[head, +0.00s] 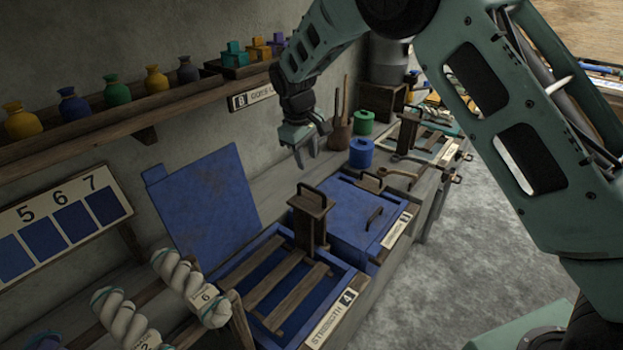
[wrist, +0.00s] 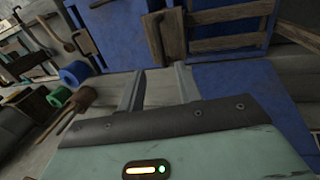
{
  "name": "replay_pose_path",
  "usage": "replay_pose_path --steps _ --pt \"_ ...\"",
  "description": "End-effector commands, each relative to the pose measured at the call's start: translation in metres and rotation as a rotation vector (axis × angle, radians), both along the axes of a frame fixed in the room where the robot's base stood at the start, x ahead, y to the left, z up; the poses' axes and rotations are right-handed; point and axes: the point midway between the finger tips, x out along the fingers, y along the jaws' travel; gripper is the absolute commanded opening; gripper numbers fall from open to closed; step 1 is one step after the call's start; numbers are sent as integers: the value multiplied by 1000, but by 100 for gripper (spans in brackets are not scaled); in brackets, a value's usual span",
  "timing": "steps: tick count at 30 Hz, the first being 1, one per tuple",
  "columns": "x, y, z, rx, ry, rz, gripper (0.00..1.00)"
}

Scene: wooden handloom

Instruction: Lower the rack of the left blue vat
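The left blue vat (head: 262,334) stands open at the front, with a "STRENGTH 4" label and its blue lid (head: 207,205) tilted up against the wall. Its wooden slatted rack (head: 290,283) lies across the opening at about rim height. An upright wooden post with a handle (head: 311,213) stands at the rack's far end. Wooden rack parts (wrist: 225,42) also show at the top of the wrist view. My gripper (head: 307,158) is open and empty, above and behind the post, apart from it. Its two fingers (wrist: 158,88) show with a clear gap.
A second blue vat (head: 350,215) with a shut lid stands beyond the left one. Blue (head: 361,153) and green (head: 364,122) pots and wooden tools stand behind. White twisted skeins (head: 190,285) hang at front left. A shelf (head: 130,115) with jars runs along the wall.

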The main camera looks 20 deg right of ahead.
Motion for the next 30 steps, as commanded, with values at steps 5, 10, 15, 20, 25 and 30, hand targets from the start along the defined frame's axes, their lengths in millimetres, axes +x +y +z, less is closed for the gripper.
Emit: replay_pose_path --steps 5,10,15,20,25,30 --pt "3 -7 -36 -2 4 -2 34" --pt "7 -12 -67 -2 2 -2 34" --pt "10 -16 -89 0 2 -1 34" --pt "11 -17 -99 0 0 -1 34" --pt "12 -17 -100 1 -1 -1 34" --pt "12 -17 -100 1 -1 -1 20"
